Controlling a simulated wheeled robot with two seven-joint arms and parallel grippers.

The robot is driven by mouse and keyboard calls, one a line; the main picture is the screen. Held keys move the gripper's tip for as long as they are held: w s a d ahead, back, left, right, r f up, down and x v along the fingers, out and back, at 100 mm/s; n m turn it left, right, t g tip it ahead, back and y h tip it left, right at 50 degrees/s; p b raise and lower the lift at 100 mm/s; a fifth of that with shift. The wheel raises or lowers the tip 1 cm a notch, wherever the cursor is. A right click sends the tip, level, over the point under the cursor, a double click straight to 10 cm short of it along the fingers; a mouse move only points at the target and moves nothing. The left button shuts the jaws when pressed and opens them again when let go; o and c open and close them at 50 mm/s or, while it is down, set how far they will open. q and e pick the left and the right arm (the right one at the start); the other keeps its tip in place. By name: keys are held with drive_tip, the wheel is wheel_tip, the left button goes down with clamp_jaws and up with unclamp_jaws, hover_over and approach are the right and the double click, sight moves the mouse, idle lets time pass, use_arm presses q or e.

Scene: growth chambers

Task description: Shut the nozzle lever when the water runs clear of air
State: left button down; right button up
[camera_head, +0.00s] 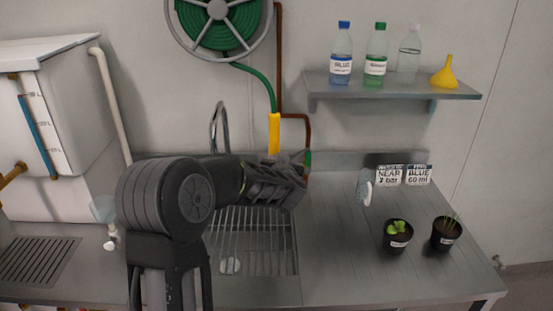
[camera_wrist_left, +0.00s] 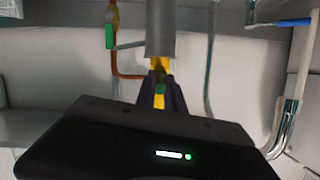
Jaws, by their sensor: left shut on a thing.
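A yellow nozzle grip (camera_head: 274,135) hangs on the green hose (camera_head: 262,85) above the sink. My left gripper (camera_head: 288,182) reaches to its lower end. In the left wrist view, the fingers (camera_wrist_left: 160,95) are closed around a yellow and green part (camera_wrist_left: 160,72), with a grey cylinder (camera_wrist_left: 161,30) above it in the picture. I cannot make out the lever or its position. No water stream or air bubbles can be made out; my arm hides part of the sink (camera_head: 253,255). My right gripper is out of view.
A brown pipe with a green valve (camera_head: 308,158) runs close to the gripper. A curved metal tap (camera_head: 220,125) stands behind the sink. Two potted plants (camera_head: 397,236) and small signs (camera_head: 389,175) stand on the counter at right. A wall shelf (camera_head: 390,90) holds bottles and a yellow funnel.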

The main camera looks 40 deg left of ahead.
use_arm(q)
drive_tip(key=c, duration=1.4)
unclamp_jaws()
drive_tip(key=b+v, duration=0.1)
drive_tip(key=v, duration=0.7)
drive_tip(key=shift+f, duration=0.1)
